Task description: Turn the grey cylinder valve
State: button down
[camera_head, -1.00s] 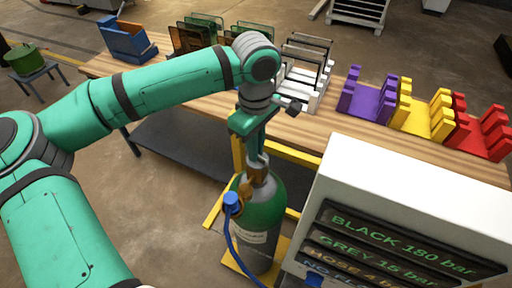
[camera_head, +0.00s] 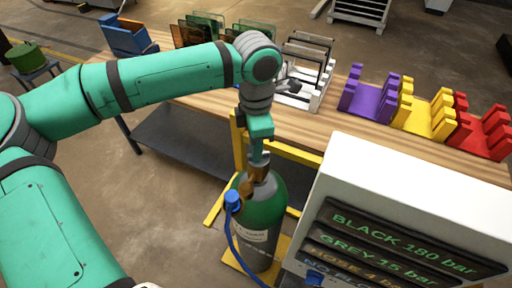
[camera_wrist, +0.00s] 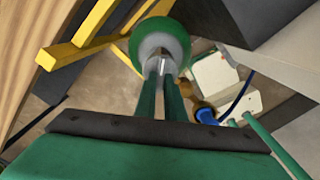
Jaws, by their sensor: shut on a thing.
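The gas cylinder (camera_head: 262,252) has a grey body and a green shoulder and stands upright in front of the wooden table. Its grey valve top (camera_head: 259,160) sits above a brass fitting. My gripper (camera_head: 258,157) points down from above and is shut on the valve. In the wrist view my gripper's fingers (camera_wrist: 161,68) meet at the valve above the green cylinder shoulder (camera_wrist: 178,40). The fingers hide part of the valve. A blue connector (camera_head: 232,200) with a blue hose is on the cylinder's left side.
A white panel (camera_head: 420,185) stands close on the right, reading BLACK 180 bar, GREY 15 bar and HOSE 4 bar. A yellow frame (camera_head: 238,140) is behind the cylinder. The wooden table (camera_head: 205,98) holds coloured racks.

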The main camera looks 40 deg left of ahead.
jog(key=shift+n, duration=0.9)
jog(key=c, duration=1.8)
grip_release()
jog(key=shift+c, duration=0.2)
jog(key=shift+r, duration=0.1)
notch_tip(320, 180, up, 11)
jog(key=shift+f, duration=0.2)
